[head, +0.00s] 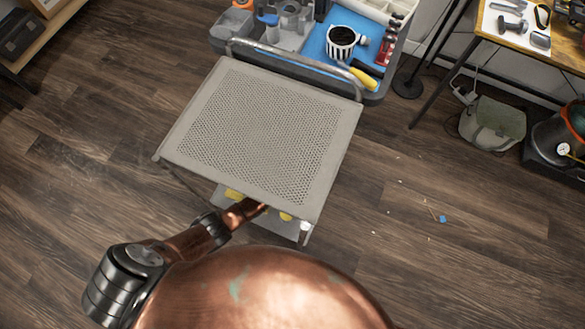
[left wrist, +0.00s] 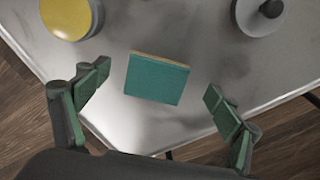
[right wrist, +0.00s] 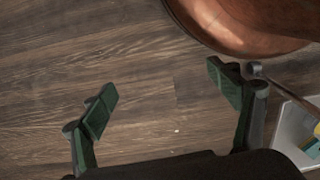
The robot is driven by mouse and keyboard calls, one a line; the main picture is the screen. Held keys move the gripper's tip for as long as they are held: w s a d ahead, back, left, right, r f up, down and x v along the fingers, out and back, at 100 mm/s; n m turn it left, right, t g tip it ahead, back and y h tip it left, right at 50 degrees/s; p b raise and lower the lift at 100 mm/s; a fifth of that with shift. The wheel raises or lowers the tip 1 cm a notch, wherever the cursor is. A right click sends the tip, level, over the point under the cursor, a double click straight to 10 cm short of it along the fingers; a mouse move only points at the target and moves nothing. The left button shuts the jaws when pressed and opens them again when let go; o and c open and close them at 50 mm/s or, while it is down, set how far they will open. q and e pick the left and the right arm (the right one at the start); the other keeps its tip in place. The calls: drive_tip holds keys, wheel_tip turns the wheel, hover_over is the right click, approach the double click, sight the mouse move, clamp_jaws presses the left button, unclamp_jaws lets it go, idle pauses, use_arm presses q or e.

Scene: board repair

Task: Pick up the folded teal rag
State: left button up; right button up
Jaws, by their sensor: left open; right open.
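The folded teal rag (left wrist: 157,78) shows in the left wrist view as a flat teal block with a tan edge. It lies on a grey metal shelf (left wrist: 150,130), near the shelf's edge. My left gripper (left wrist: 157,95) is open, with one finger on each side of the rag in the picture; contact is not visible. In the head view the cart's top shelf hides the rag and my left gripper. My right gripper (right wrist: 165,92) is open and empty above the wooden floor, and is not visible in the head view.
A round yellow-topped item (left wrist: 68,18) and a round pale item with a dark knob (left wrist: 258,14) stand on the shelf beyond the rag. The cart's perforated top shelf (head: 265,130) is bare. A blue-lined tool tray (head: 315,45) stands behind it.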

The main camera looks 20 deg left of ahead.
use_arm(q)
drive_tip(key=shift+d+f+b, duration=0.15)
drive_tip(key=shift+f+b, duration=0.2)
drive_tip(key=shift+f, duration=0.4)
drive_tip(key=shift+f+b, duration=0.5)
drive_tip(key=shift+f, duration=0.5)
drive_tip(key=shift+r, duration=0.15)
use_arm(e)
drive_tip(key=r, duration=0.1)
drive_tip(key=a+r, duration=0.1)
drive_tip(key=w+r, duration=0.1)
drive_tip(key=r, duration=0.1)
drive_tip(key=shift+w+a, duration=0.1)
drive_tip(key=shift+a, duration=0.1)
use_arm(q)
drive_tip(key=shift+c, duration=0.4)
use_arm(e)
drive_tip(key=shift+t, duration=0.3)
use_arm(q)
drive_tip(key=c, duration=1)
